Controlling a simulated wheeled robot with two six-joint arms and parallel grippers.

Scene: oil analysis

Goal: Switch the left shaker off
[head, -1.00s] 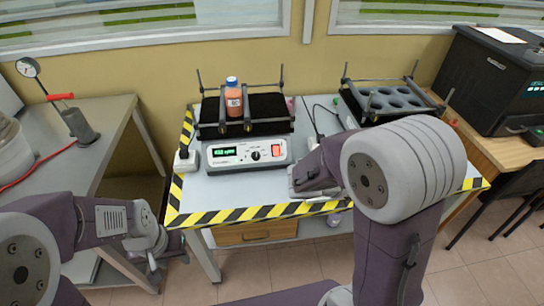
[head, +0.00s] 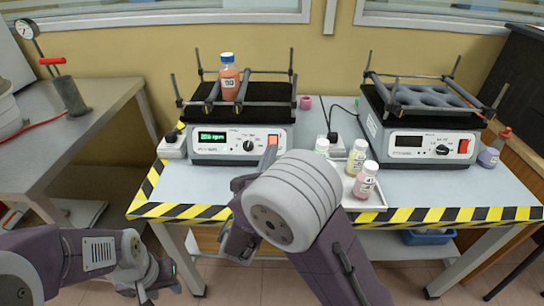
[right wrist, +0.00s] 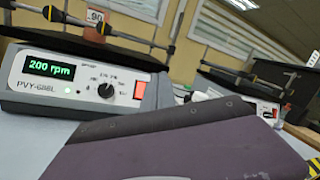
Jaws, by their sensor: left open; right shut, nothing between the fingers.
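The left shaker (head: 213,158) stands on the table with a lit green display, which reads 200 rpm in the right wrist view (right wrist: 70,95). Its red switch (head: 272,139) is at the right of the front panel and also shows in the right wrist view (right wrist: 140,90). A bottle with an orange-red liquid (head: 229,80) stands on its platform. My left gripper (head: 158,282) is open, low at the left, away from the table.
The right shaker (head: 425,146) has a dark display and an empty rack with round holes. Several small bottles, one pink (head: 365,183), stand on or by a white tray (head: 372,204) between the shakers. A grey side table (head: 80,115) is at the left.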

